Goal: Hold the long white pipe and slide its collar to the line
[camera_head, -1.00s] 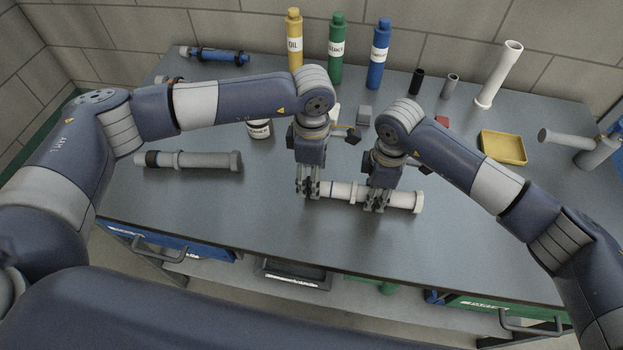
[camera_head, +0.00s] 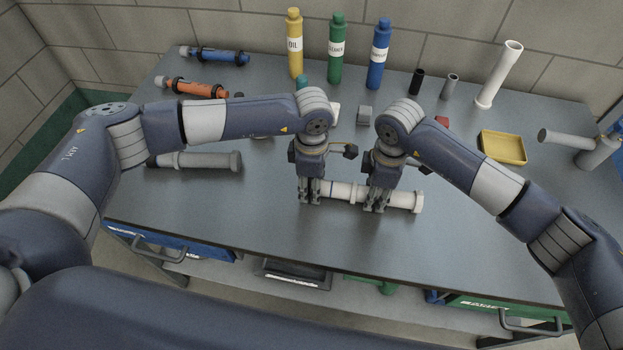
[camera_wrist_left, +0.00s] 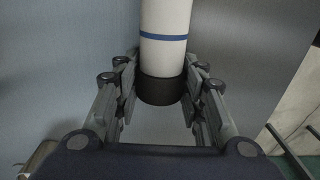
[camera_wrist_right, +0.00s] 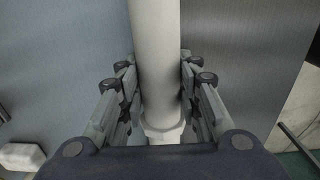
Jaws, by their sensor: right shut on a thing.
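The long white pipe (camera_head: 405,200) lies across the front middle of the bench. A blue line (camera_head: 331,190) rings it near its left end and shows clearly in the left wrist view (camera_wrist_left: 163,37). The raised white collar (camera_head: 354,193) sits between my grippers, right of the line; it shows low in the right wrist view (camera_wrist_right: 163,130). My right gripper (camera_head: 376,205) is shut on the pipe just right of the collar. My left gripper (camera_head: 310,198) is open, its fingers either side of the pipe's black end (camera_wrist_left: 160,90).
A grey pipe (camera_head: 205,161) lies to the left. Yellow (camera_head: 295,50), green (camera_head: 336,55) and blue (camera_head: 378,60) bottles stand at the back. A yellow tray (camera_head: 503,160) and an upright white tube (camera_head: 498,78) are at the right. The bench front is clear.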

